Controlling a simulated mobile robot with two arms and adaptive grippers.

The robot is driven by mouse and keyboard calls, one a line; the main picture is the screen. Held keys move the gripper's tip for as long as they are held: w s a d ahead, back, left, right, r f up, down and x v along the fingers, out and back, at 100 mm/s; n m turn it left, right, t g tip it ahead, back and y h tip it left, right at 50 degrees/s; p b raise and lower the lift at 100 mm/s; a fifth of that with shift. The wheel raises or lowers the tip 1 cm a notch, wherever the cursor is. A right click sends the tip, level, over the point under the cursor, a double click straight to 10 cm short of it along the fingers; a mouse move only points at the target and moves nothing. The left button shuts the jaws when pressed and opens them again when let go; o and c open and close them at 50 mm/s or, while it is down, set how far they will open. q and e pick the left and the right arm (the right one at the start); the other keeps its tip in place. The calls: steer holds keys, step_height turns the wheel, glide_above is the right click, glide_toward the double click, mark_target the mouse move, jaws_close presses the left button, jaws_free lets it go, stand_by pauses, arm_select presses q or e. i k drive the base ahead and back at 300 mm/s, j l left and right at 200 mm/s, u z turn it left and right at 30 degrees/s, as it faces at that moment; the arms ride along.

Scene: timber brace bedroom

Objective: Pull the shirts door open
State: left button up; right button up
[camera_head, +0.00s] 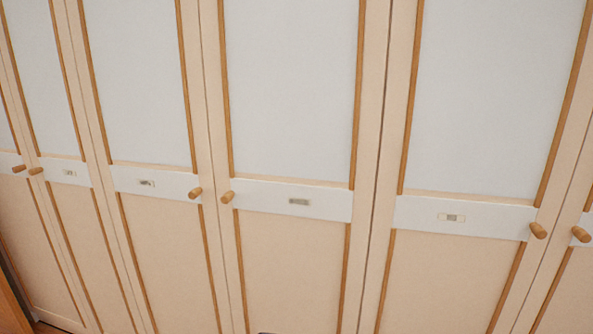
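A wardrobe with several tall cream doors fills the camera_head view, and the doors in view look closed. Each door has a pale upper panel, a white cross rail and a wooden peg knob. Small labels sit on the rails: a left label (69,173), a left-centre label (146,183), a centre label (299,201) and a right label (451,217). Their writing is too small to read, so I cannot tell which door is the shirts door. Neither of my grippers is in view.
Knobs stick out in facing pairs, such as the left-centre knob (195,193) and centre knob (227,197). The right door's knob (538,231) is by its right edge. A strip of brown floor (45,327) shows at bottom left. Nothing blocks the door fronts in view.

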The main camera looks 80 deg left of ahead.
mark_target(140, 63)
steer(key=u, duration=3.6)
